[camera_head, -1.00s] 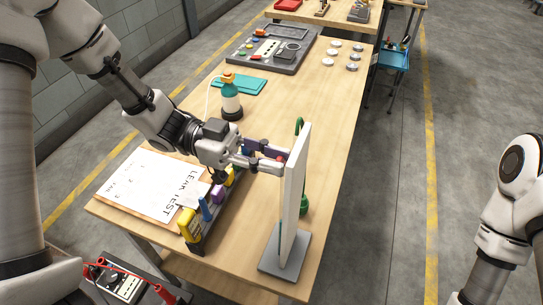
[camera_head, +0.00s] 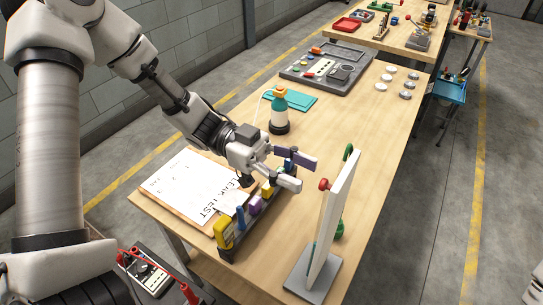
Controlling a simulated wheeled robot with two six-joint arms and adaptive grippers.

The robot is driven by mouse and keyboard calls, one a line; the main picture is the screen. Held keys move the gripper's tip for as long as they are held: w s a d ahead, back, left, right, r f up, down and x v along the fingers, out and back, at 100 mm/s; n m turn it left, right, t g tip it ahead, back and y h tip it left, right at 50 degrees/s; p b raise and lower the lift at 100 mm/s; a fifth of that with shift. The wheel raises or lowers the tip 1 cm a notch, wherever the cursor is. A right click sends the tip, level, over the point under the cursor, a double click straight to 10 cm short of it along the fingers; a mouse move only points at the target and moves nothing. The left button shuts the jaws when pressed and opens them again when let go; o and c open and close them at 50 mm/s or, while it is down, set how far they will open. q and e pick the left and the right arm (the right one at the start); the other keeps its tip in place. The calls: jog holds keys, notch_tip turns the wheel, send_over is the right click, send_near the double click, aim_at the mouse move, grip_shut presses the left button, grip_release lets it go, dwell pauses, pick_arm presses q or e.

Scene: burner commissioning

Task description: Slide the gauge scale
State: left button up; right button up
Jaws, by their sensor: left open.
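A white upright panel (camera_head: 337,215) stands edge-on on a grey base plate (camera_head: 311,283) near the table's front right. A red knob (camera_head: 324,184) sticks out from its left side, and green parts (camera_head: 348,152) show at its top and behind it. I cannot see the panel's face or any scale marks. My left gripper (camera_head: 305,174) is open and empty, left of the red knob and apart from it, with its fingers pointing towards the panel.
A rack (camera_head: 249,215) with coloured items and a "LEAK TEST" clipboard (camera_head: 183,188) lie below and left of my left gripper. A spray bottle (camera_head: 279,112), a teal cloth (camera_head: 297,98), a grey tray (camera_head: 330,71) and several metal discs (camera_head: 409,84) stand further back.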

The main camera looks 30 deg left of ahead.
pick_arm(q)
jog(key=a, duration=0.8)
jog(key=shift+w, duration=0.15)
